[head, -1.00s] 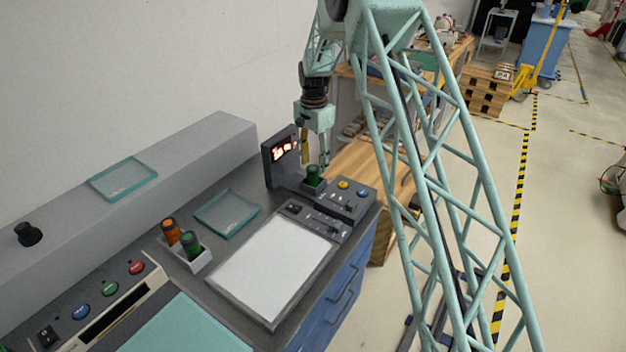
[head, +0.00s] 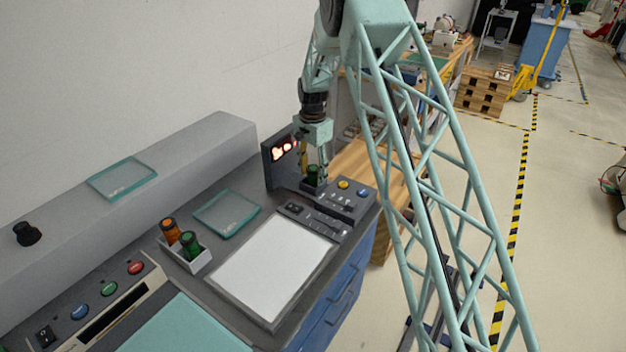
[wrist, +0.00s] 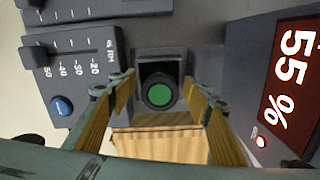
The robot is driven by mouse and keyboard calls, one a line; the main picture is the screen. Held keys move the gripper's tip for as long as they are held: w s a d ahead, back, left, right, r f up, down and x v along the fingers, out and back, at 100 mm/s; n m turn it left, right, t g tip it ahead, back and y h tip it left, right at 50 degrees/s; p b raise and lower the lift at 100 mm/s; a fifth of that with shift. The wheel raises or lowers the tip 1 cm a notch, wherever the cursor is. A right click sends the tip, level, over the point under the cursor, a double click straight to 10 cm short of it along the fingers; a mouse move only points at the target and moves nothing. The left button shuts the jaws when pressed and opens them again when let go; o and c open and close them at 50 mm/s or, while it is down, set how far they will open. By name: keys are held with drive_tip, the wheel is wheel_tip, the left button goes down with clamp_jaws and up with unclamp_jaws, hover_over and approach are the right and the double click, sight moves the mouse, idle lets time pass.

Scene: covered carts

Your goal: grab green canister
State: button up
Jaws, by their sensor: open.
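A green canister (head: 312,174) stands upright in a dark square holder at the front of the display unit. The wrist view shows the canister (wrist: 160,92) from above, its round green top centred in the holder (wrist: 157,118). My gripper (wrist: 159,85) is open, with one finger on each side of the canister. In the head view my gripper (head: 314,162) is just over the canister and partly hides it. I cannot tell whether the fingers touch it. A second green canister (head: 190,245) stands beside an orange canister (head: 170,231) in a small grey tray (head: 201,262).
The lit display (wrist: 291,75) reads 55 % and stands close beside my gripper. A slider panel (wrist: 80,50) with a blue button is on the other side. A white pad (head: 270,258) and a glass plate (head: 226,213) lie on the cart top.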

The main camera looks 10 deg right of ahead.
drive_tip(key=shift+c, duration=0.7)
drive_tip(key=c, duration=0.9)
drive_tip(key=shift+r, duration=0.1)
drive_tip(key=shift+r+p, duration=0.4)
drive_tip(key=shift+r, duration=4.55)
